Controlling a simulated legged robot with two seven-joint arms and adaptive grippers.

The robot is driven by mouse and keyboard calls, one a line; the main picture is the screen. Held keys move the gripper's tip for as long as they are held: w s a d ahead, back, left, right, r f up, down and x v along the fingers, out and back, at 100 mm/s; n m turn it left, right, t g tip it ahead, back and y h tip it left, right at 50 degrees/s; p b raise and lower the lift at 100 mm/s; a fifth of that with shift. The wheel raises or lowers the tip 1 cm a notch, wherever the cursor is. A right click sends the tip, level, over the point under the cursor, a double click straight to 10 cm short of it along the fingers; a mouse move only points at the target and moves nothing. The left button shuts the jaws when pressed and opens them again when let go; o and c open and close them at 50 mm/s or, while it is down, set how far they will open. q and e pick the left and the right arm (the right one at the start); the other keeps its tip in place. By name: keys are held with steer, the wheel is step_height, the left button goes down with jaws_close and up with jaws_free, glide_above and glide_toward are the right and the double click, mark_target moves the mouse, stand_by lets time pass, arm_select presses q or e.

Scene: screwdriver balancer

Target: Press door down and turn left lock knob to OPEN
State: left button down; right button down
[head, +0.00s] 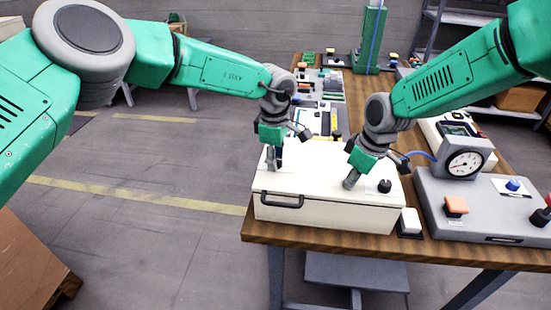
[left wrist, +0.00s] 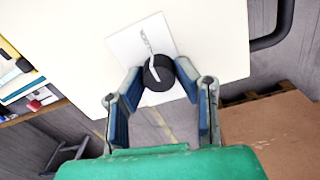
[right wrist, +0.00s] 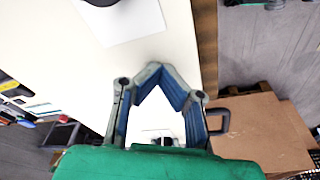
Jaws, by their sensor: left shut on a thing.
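The cream door (head: 318,180) is the flat top of a box at the table's front edge, with a black handle (head: 282,201) on its front. The black left lock knob (left wrist: 158,72) sits on a white plate (left wrist: 137,40); its label cannot be read. My left gripper (head: 272,165) is shut on this knob, fingers on either side of it in the left wrist view. My right gripper (head: 350,184) is shut and empty, fingertips together (right wrist: 154,70), at the door's surface left of the right knob (head: 385,186). Whether it touches the door is unclear.
Right of the box is a grey console (head: 470,215) with a dial gauge (head: 464,164) and an orange button (head: 456,205). A small white-topped switch (head: 410,221) stands between them. Several parts lie behind. A cardboard box (head: 30,262) is on the floor left.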

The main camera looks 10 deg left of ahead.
arm_select(q)
steer(key=shift+n, duration=0.3)
arm_select(e)
steer(key=shift+s+f, duration=0.15)
steer(key=shift+f, duration=0.05)
arm_select(q)
steer(key=n, duration=0.3)
steer(key=shift+r+n, duration=0.1)
steer(key=shift+n, duration=0.2)
steer(key=n, duration=0.4)
steer(key=shift+n, duration=0.3)
steer(key=n, duration=0.4)
steer(key=shift+d+y, duration=0.1)
steer(key=shift+y, duration=0.2)
steer(key=shift+w+n, duration=0.1)
steer(key=shift+n, duration=2.4)
arm_select(e)
steer(key=shift+s, duration=0.1)
arm_select(q)
steer(key=c, duration=1.2)
jaws_free()
